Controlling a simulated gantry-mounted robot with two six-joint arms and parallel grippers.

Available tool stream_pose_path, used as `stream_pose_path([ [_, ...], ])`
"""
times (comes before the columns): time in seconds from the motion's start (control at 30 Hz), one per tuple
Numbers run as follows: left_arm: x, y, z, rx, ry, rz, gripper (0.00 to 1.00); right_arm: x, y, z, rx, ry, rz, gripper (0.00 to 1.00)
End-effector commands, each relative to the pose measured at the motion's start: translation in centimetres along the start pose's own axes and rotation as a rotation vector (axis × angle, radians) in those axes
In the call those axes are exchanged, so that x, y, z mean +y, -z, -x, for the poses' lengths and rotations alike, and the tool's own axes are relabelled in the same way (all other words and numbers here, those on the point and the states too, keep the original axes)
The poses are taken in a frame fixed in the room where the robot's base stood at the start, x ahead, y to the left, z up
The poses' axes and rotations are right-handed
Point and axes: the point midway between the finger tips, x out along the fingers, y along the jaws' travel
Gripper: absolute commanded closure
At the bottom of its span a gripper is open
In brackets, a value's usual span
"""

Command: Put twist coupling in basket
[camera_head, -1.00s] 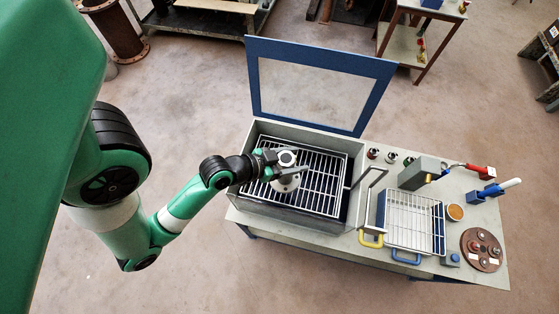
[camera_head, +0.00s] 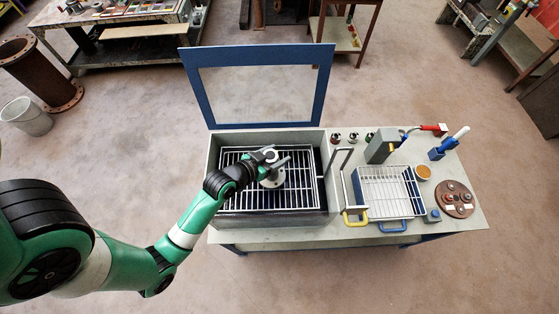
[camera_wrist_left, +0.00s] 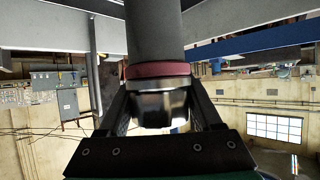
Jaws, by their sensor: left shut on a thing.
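My left gripper (camera_head: 266,159) is above the grate inside the open grey box, at the top of a pale flanged fitting (camera_head: 273,180). It is shut on a shiny metal coupling (camera_wrist_left: 162,103), which sits between the fingers in the left wrist view. A dull red ring (camera_wrist_left: 157,70) and a grey cylinder (camera_wrist_left: 153,30) adjoin the coupling there. I cannot tell whether the coupling is free of the fitting. A white wire basket (camera_head: 388,190) with a blue handle stands on the bench to the right of the box. My right gripper is not in view.
The box's blue-framed lid (camera_head: 191,85) stands open behind it. A bent metal bar (camera_head: 341,190) with a yellow handle rises between box and basket.

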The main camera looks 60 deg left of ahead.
Motion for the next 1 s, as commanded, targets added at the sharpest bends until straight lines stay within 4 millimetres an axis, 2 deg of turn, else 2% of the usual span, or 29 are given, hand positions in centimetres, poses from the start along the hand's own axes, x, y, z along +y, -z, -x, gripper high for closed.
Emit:
stream_pose_path([
  [0.03,0.0,-0.3,-0.9,0.006,0.000,0.000,1.00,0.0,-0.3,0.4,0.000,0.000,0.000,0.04],
  [0.1,0.0,-0.5,-1.6,0.005,0.000,0.000,1.00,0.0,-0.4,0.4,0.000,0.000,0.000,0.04],
  [0.33,0.0,-0.9,-2.5,0.006,0.001,0.000,1.00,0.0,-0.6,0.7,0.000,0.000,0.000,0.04],
  [0.5,0.0,-3.3,-3.9,0.002,0.001,0.000,1.00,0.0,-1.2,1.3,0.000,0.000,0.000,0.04],
  [0.9,-0.1,-3.8,-4.1,0.006,0.001,0.000,1.00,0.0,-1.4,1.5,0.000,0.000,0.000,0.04],
  [0.93,0.0,-3.9,-4.1,0.001,0.001,0.000,0.30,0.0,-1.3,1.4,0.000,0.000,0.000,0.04],
  [1.0,0.0,-3.8,-4.1,0.001,0.001,0.000,0.18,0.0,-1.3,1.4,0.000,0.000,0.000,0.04],
])
